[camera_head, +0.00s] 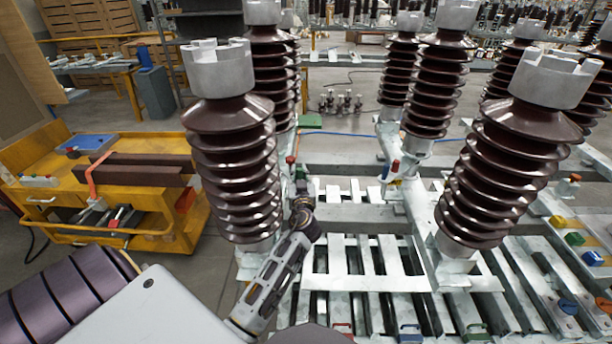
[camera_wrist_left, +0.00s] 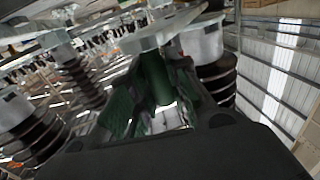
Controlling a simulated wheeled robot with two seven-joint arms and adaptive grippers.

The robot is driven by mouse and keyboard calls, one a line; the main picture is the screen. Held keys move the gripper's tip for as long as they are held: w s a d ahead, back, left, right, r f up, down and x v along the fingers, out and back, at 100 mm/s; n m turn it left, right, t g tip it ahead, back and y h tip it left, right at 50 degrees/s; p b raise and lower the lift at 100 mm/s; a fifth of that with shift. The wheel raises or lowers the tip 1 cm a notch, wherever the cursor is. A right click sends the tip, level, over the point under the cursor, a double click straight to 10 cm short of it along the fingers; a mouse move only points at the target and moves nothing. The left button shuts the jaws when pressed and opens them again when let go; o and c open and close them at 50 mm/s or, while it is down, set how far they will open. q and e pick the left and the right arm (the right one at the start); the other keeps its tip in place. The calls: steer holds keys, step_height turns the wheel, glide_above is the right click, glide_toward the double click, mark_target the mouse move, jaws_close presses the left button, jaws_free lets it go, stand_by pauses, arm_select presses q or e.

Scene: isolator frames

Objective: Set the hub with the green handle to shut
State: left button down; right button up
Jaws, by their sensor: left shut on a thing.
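In the left wrist view a green upright handle (camera_wrist_left: 155,78) stands between my left gripper's fingers, under a pale metal disc (camera_wrist_left: 160,36). My left gripper (camera_wrist_left: 156,92) is shut on this green handle. In the head view my left gripper (camera_head: 302,196) is small and dark, just right of the foot of the near left brown insulator (camera_head: 232,165). The handle and the fingers' contact cannot be made out there. The hub under the handle is not clearly visible, so its setting cannot be told. My right gripper is not in view.
Several tall ribbed insulators with metal caps, such as the near right one (camera_head: 503,172), stand close around on grey steel frames (camera_head: 362,283). A yellow cart (camera_head: 150,235) with dark bars stands at left.

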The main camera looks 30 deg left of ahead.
arm_select(q)
steer(key=shift+s+a, duration=0.3)
steer(key=c, duration=1.3)
jaws_free()
steer(key=shift+c, duration=0.2)
steer(key=shift+s+d, duration=0.3)
steer(key=shift+d, duration=0.1)
steer(key=v, duration=0.6)
steer(key=shift+s, duration=0.25)
steer(key=shift+d, duration=0.1)
